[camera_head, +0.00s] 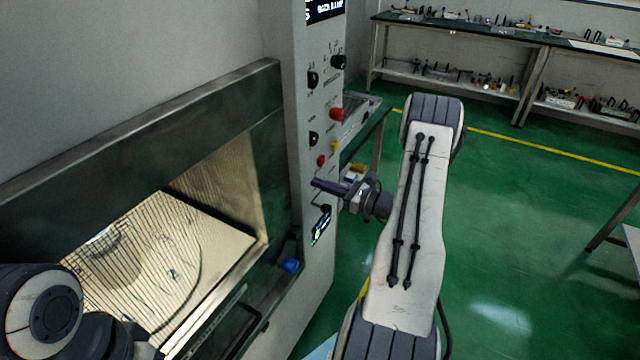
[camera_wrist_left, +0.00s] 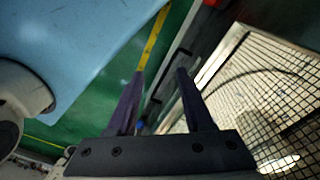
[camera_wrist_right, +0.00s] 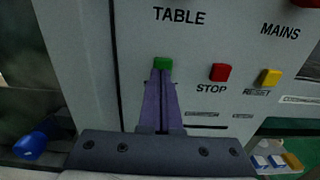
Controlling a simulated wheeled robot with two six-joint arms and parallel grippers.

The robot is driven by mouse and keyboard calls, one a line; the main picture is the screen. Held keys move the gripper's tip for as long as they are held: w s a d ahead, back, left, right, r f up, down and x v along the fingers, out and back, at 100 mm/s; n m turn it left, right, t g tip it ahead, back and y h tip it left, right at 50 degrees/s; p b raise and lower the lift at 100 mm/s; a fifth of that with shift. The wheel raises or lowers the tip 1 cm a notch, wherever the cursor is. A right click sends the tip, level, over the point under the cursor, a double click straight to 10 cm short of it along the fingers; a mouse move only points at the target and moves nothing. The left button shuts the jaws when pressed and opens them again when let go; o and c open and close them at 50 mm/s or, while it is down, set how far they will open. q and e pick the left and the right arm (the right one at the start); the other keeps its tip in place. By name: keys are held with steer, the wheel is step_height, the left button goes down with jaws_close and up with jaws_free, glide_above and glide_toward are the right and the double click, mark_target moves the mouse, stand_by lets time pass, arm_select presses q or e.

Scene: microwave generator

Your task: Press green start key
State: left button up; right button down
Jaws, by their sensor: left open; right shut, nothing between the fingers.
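The green start key (camera_wrist_right: 162,63) sits on the grey control panel below the word TABLE in the right wrist view. My right gripper (camera_wrist_right: 161,72) is shut and empty, its fingertips pointing at the key and overlapping its lower edge; whether they touch cannot be told. In the head view the right gripper (camera_head: 315,183) is at the panel front and the green key is hidden. My left gripper (camera_wrist_left: 160,72) is open and empty in the left wrist view, close to the microwave chamber.
The red STOP key (camera_wrist_right: 221,72) and yellow RESET key (camera_wrist_right: 270,77) are just right of the green key. A blue handle (camera_wrist_right: 32,142) lies lower left. The lit chamber (camera_head: 160,255) is left of the panel.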

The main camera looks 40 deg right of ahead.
steer(key=b+v, duration=0.2)
steer(key=v, duration=0.9)
steer(key=shift+s+b, duration=0.2)
steer(key=shift+b, duration=0.15)
steer(key=shift+d+f, duration=0.1)
